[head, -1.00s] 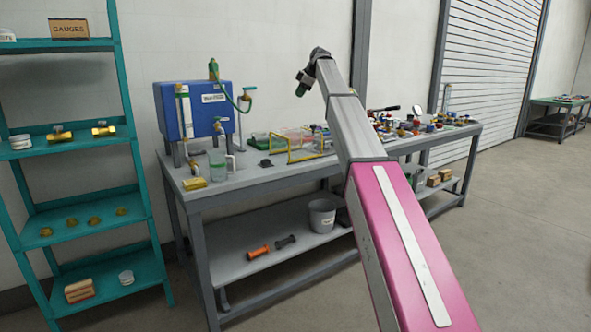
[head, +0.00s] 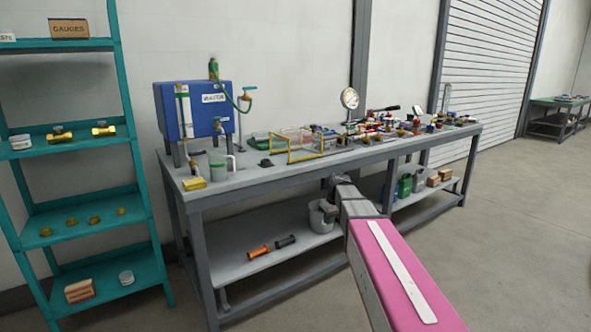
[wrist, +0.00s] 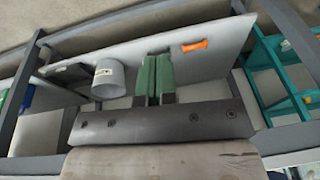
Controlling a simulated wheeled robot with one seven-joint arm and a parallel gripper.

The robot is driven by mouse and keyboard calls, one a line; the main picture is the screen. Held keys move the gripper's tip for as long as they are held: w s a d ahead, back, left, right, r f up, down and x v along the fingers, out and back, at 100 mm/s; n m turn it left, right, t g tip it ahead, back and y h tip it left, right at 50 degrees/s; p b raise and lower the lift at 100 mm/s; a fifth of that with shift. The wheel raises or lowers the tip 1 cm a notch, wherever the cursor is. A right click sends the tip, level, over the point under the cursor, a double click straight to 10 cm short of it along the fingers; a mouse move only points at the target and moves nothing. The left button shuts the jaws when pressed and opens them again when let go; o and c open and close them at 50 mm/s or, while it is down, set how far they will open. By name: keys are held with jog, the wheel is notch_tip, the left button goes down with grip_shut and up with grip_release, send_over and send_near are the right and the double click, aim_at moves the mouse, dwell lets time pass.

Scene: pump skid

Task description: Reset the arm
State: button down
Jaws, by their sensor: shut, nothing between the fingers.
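My arm (head: 352,208) reaches forward in the head view, its far end low in front of the bench's lower shelf. My gripper (wrist: 153,75) shows in the wrist view with its two green fingers side by side, shut and empty. In the head view the gripper (head: 329,210) is small and dark, in front of the grey bucket (head: 318,222), and its fingers are hard to make out. The fingers touch nothing that I can see.
The workbench (head: 240,184) carries a blue tank (head: 195,112), a round gauge (head: 350,98) and many small fittings. An orange-ended tool (head: 258,251) lies on its lower shelf (head: 240,268), also beyond my fingers in the wrist view (wrist: 195,46). A teal rack (head: 100,196) stands left. Floor is clear at right.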

jog(key=s+d+f+m, duration=0.1)
jog(key=s+f, duration=0.3)
jog(key=s, duration=0.4)
jog(key=s+d+f+m+g+h, duration=0.1)
jog(key=s+d+f+m, duration=0.1)
jog(key=s+f, duration=0.3)
jog(key=s+d+f+m+h, duration=0.1)
jog(key=s+f, duration=0.4)
jog(key=s, duration=0.6)
jog(key=shift+s+d+m+g, duration=0.25)
jog(key=shift+d+m, duration=0.5)
jog(key=shift+m, duration=0.45)
